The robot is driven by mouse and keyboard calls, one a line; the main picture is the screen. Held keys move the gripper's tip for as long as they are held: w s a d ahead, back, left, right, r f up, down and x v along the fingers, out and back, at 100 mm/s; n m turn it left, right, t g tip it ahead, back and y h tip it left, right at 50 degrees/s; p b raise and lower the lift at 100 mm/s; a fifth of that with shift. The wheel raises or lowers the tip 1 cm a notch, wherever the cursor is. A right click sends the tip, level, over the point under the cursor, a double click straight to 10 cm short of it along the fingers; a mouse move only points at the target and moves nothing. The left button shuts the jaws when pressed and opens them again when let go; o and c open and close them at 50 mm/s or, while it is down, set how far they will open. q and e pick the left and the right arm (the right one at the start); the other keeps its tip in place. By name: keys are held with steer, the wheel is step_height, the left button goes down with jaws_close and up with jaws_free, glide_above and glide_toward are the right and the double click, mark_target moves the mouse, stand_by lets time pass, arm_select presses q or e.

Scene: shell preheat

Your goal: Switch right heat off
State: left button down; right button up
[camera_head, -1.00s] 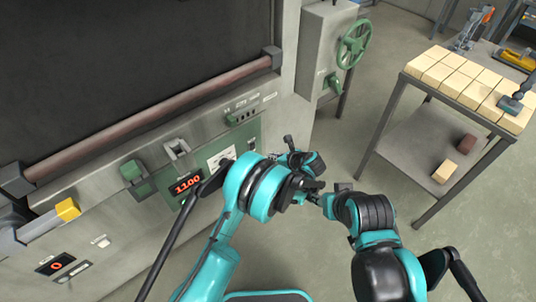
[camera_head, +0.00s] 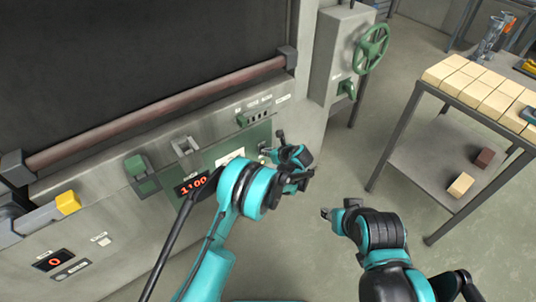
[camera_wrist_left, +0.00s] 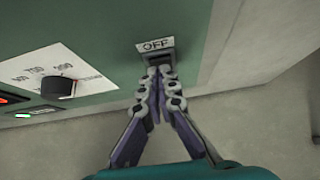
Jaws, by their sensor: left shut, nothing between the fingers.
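The right heat panel (camera_head: 205,160) is green, with a red display (camera_head: 193,185) that reads 1100. The left wrist view shows its green face (camera_wrist_left: 205,50), a black dial (camera_wrist_left: 58,87) on a white scale, and a dark switch (camera_wrist_left: 158,57) under an OFF label (camera_wrist_left: 155,44). My left gripper (camera_wrist_left: 160,70) is shut and empty, its fingertips at the lower edge of the switch. They partly cover it, and I cannot tell if they touch. In the head view my left gripper (camera_head: 267,152) is at the panel's right end. My right gripper (camera_head: 325,213) hangs in free space, its jaws unclear.
A second display (camera_head: 54,261) at lower left reads 0. A yellow block (camera_head: 68,202) sits on the furnace front. A grey box with a green handwheel (camera_head: 372,48) stands right of the furnace. A table with pale bricks (camera_head: 470,85) is at right. Floor between is clear.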

arm_select(q)
steer(key=shift+w+a+r+g+h+p, duration=0.1)
steer(key=shift+w+a+g+h+p, duration=0.2)
steer(key=shift+g+h+p, duration=0.25)
steer(key=shift+r, duration=0.1)
steer(key=shift+r+p, duration=0.4)
steer(key=shift+r, duration=0.3)
steer(key=shift+d, duration=0.1)
